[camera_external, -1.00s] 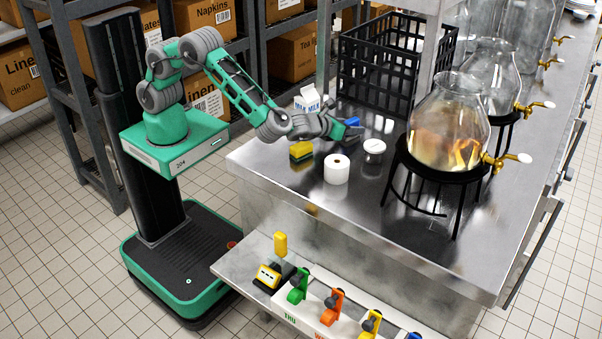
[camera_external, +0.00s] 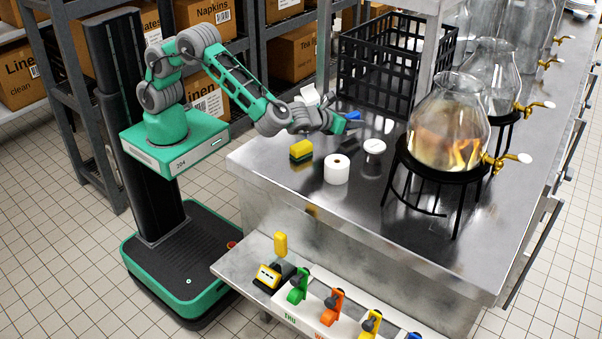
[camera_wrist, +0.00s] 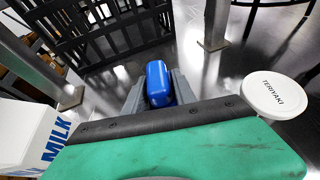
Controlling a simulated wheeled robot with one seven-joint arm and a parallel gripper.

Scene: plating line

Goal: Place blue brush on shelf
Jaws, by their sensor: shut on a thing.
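The blue brush (camera_external: 352,116) is held in my gripper (camera_external: 345,124) above the steel counter. In the wrist view its rounded blue end (camera_wrist: 158,84) sits between the two grey fingers (camera_wrist: 160,92), which are shut on it. The rest of the brush is hidden by the gripper. My gripper is over the counter, behind the paper roll and in front of the black crate. I cannot tell which surface in view is the task's shelf; a low steel ledge (camera_external: 236,272) runs along the counter's front.
A milk carton (camera_wrist: 30,135) and a teriyaki container (camera_wrist: 275,95) stand close to my gripper. A yellow sponge (camera_external: 301,149), a white paper roll (camera_external: 337,169), a black crate (camera_external: 385,75), a metal post (camera_wrist: 215,25) and a glass dispenser (camera_external: 448,130) are also around.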

